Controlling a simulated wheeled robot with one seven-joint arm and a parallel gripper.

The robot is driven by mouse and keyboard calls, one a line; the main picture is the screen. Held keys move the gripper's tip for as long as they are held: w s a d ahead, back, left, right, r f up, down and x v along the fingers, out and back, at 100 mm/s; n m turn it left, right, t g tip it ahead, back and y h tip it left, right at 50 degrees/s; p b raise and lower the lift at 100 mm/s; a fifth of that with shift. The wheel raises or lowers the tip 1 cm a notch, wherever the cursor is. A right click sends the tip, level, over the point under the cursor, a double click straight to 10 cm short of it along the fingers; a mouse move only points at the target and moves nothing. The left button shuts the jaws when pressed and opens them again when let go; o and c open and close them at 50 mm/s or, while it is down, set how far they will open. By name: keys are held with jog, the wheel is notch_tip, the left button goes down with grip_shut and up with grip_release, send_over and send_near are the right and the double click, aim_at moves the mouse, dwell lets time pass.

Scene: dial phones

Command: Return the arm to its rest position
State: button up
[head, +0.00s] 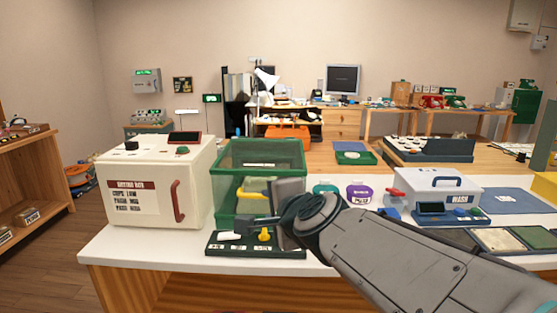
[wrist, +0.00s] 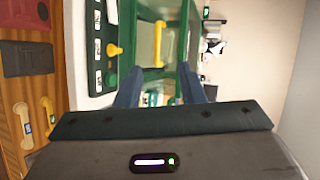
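My gripper (head: 286,197) is at the end of my grey arm (head: 400,258), which reaches in from the lower right in the head view. It hangs in front of the green crate (head: 228,204), near the dark green tray (head: 290,253) at the front edge of the white table. In the wrist view, the two fingers of my gripper (wrist: 160,76) stand apart with nothing held between them. The crate (wrist: 150,76) shows beyond the fingers. Part of the crate and tray is hidden behind my gripper in the head view.
A cream drying box (head: 150,190) stands left of the crate. A white wash machine (head: 432,192) stands to the right, with teal (head: 325,189) and purple (head: 359,193) containers between. The tray holds a white piece (head: 229,236) and a yellow piece (head: 264,234).

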jog(key=s+d+f+n+g+h+p, duration=0.3)
jog(key=s+d+n+g+h+p, duration=0.2)
jog(key=s+d+n+g+p, duration=0.5)
jog(key=s+d+n+p, duration=0.3)
jog(key=s+d+p, duration=0.1)
jog(key=s+d, duration=0.2)
jog(key=shift+s+p, duration=0.3)
jog(key=shift+s, duration=0.6)
jog(key=shift+d, duration=0.1)
